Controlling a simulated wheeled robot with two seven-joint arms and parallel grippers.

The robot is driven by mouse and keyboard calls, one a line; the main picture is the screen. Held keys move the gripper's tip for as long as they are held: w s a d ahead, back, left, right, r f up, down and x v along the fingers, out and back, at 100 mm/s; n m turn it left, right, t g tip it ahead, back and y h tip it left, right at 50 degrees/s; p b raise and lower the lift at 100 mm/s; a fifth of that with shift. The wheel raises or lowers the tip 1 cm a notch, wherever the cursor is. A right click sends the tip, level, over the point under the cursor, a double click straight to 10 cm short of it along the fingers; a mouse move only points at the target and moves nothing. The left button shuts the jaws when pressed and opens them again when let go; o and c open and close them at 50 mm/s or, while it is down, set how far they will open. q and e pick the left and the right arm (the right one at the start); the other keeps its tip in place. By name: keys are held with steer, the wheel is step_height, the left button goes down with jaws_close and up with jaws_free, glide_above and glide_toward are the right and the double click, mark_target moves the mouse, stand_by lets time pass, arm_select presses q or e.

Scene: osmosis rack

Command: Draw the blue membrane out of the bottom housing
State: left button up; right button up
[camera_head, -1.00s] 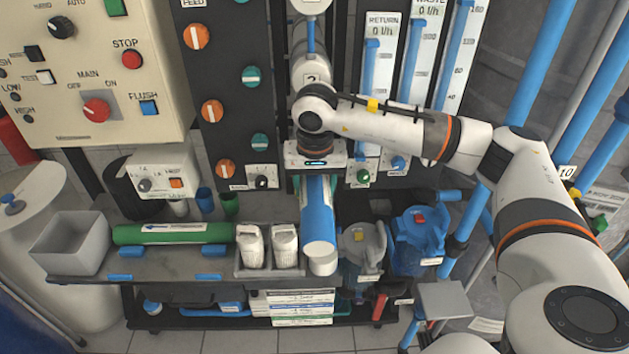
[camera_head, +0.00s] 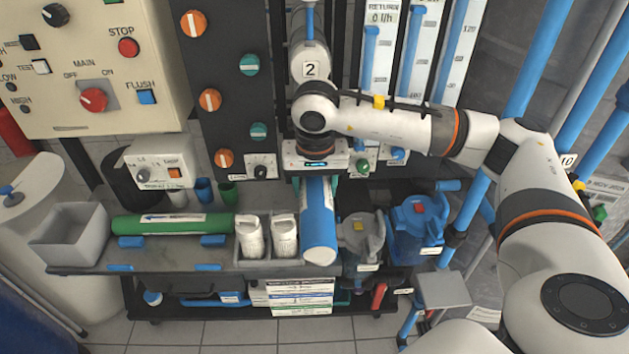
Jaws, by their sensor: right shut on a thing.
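The blue membrane (camera_head: 318,221) is a blue cylinder with a white label band and a white front end. It sticks out toward me from below the white housing (camera_head: 310,62) marked 2. Its far end is hidden behind my right gripper (camera_head: 318,180). My right gripper points down and is shut on the membrane near its far end. I cannot tell how much of the membrane is still inside a housing, as the hand covers that spot. My left gripper is not in view.
A green cylinder (camera_head: 172,225) lies on the grey bench beside a grey bin (camera_head: 72,238). Two white bottles (camera_head: 267,236) stand in a tray just left of the membrane. A grey-lidded pump (camera_head: 360,236) and a blue one (camera_head: 418,224) stand close on its right.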

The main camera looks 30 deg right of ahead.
mark_target(316, 197)
steer(key=shift+s+a+b, duration=0.2)
steer(key=shift+s+a, duration=0.45)
steer(key=shift+s, duration=0.35)
steer(key=shift+s+a+b, duration=0.15)
steer(key=shift+s+a, duration=0.45)
steer(key=shift+s, duration=0.5)
